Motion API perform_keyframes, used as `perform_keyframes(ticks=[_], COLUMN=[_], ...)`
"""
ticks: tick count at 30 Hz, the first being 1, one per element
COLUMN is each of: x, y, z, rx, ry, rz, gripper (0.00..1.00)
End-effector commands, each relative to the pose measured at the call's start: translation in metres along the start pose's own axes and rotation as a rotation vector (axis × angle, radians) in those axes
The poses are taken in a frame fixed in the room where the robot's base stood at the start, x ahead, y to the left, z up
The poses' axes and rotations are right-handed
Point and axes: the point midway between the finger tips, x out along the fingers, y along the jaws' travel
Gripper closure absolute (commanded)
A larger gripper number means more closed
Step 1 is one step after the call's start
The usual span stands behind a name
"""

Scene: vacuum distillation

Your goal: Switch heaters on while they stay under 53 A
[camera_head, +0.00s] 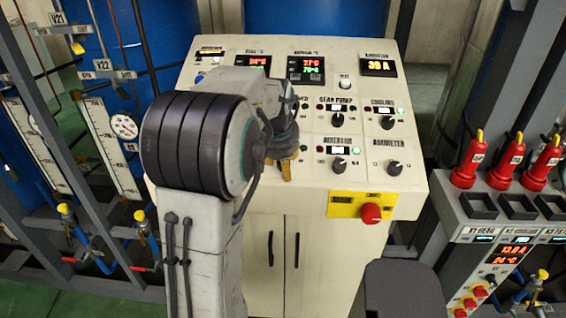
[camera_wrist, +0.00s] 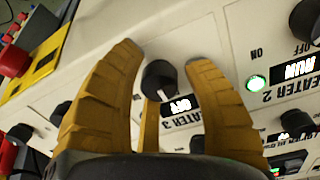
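The fingers are spread apart; I cannot tell whether either touches the knob. The heater 3 display (camera_wrist: 181,105) reads OFF. The heater 2 display (camera_wrist: 292,68) reads RUN, with a lit green lamp (camera_wrist: 256,83) beside it. In the head view, the ammeter display (camera_head: 379,67) at the panel's top right reads 39 A. My gripper (camera_head: 287,172) is over the panel's lower middle there, and my arm hides the heater controls.
A red knob on a yellow plate (camera_head: 345,205) is at the panel's lower right edge. Gear pump (camera_head: 335,118), cooling (camera_head: 387,122) and agitator (camera_head: 339,164) knobs are right of my gripper. Red plugs (camera_head: 470,160) stand on a unit further right. Valves and pipes stand at left.

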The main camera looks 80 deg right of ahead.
Motion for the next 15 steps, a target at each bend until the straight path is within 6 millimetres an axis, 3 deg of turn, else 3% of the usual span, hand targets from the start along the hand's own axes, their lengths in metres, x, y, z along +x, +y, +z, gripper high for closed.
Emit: perform_keyframes(ticks=[15], x=[0.0003], y=[-0.0001], z=[0.0008], rx=[0.000], ry=[-0.003], rz=[0.000], gripper=[1.00])
